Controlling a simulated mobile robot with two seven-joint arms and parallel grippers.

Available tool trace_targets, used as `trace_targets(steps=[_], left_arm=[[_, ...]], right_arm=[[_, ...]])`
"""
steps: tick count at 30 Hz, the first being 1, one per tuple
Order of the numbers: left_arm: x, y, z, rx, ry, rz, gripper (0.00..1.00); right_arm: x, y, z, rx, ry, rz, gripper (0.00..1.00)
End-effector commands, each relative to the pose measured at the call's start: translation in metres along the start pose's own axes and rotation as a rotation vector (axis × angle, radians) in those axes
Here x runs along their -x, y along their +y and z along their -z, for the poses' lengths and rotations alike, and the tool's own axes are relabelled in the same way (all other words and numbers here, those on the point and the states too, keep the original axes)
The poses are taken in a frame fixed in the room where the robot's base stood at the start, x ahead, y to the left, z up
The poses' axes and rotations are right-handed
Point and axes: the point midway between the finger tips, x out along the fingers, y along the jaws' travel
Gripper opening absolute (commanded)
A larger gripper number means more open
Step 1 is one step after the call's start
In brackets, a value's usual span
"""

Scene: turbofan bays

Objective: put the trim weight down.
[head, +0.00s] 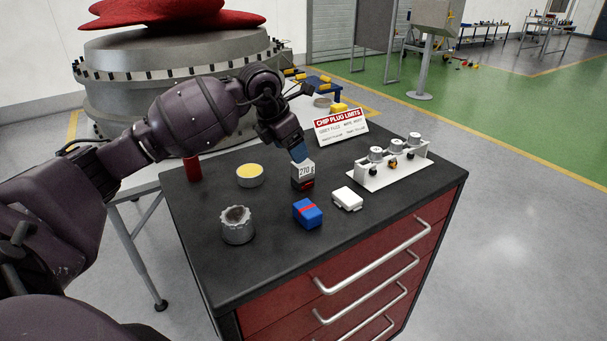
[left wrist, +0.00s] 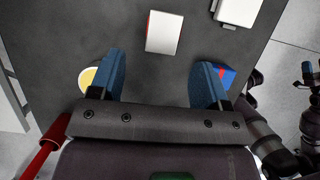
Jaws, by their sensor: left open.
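The trim weight (head: 303,171), a small block with a white face marked "270 g" and red and dark parts below, stands on the black cabinet top. Dark parts with a bluish tip, perhaps my right gripper (left wrist: 308,72), show at the right edge.
Around the weight stand a yellow-filled tin (head: 250,175), a grey notched part (head: 238,226), a blue block with a red band (head: 307,213) and a white box (head: 347,199). A white rack (head: 390,172) and a "CHIP PLUG LIMITS" sign (head: 341,128) are behind. The front right top is clear.

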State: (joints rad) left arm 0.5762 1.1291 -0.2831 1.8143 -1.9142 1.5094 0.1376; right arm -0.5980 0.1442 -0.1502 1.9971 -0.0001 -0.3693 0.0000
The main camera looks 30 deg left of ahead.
Motion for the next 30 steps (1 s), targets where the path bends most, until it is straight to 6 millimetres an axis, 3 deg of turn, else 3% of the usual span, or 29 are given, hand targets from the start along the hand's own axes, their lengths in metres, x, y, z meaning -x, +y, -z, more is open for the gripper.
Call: trace_targets(steps=[3, 9, 21, 30], left_arm=[[-0.016, 0.0, 0.0, 0.001, 0.0, 0.003, 0.7], [-0.027, -0.001, 0.0, -0.001, 0.0, 0.004, 0.7], [-0.073, -0.003, -0.003, 0.002, 0.0, 0.004, 0.7], [-0.077, -0.003, -0.003, 0.0, -0.001, 0.002, 0.7]], right_arm=[[0.002, 0.0, -0.006, -0.001, -0.012, -0.002, 0.74], [0.003, 0.001, -0.012, -0.002, -0.023, -0.002, 0.74], [0.0, 0.0, -0.001, 0.0, -0.005, 0.0, 0.74], [-0.001, 0.0, 0.005, -0.001, 0.007, 0.0, 0.74]])
